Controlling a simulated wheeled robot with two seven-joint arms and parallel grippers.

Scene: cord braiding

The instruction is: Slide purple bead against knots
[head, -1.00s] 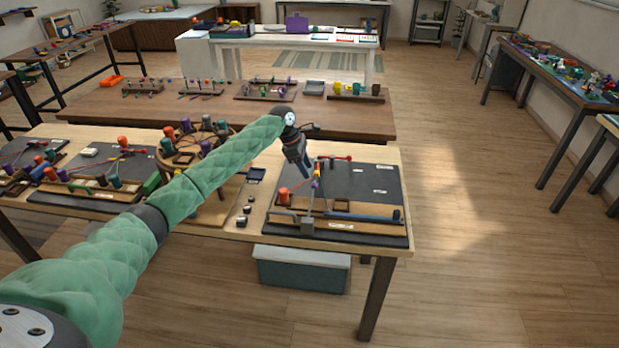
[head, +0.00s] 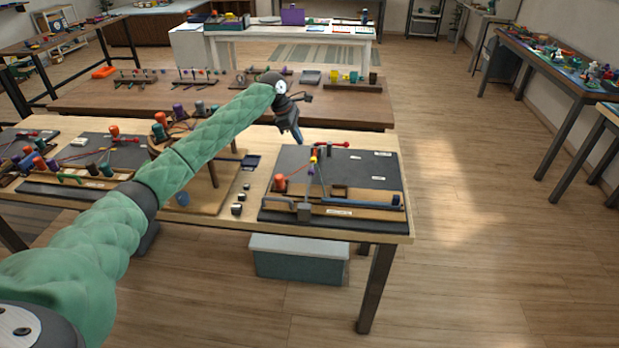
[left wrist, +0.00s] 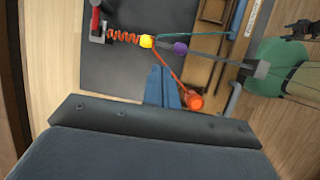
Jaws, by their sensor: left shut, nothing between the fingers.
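The purple bead (left wrist: 180,49) sits on the cord just beside a yellow bead (left wrist: 148,41), with a small gap between them. Red coiled knots (left wrist: 122,36) lie on the other side of the yellow bead. In the head view the purple bead is tiny, below the yellow bead (head: 313,160) on the dark board (head: 365,170). My left gripper (head: 298,138) is shut and empty, by the board's far left edge. Its blue fingers (left wrist: 162,90) show in the left wrist view, apart from the purple bead.
An orange peg (left wrist: 195,101) stands close to the fingers with a red cord running to it. A red clamp (head: 333,145) is at the board's far edge. Small dark blocks (head: 238,209) lie left of the board. The board's right part is mostly clear.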

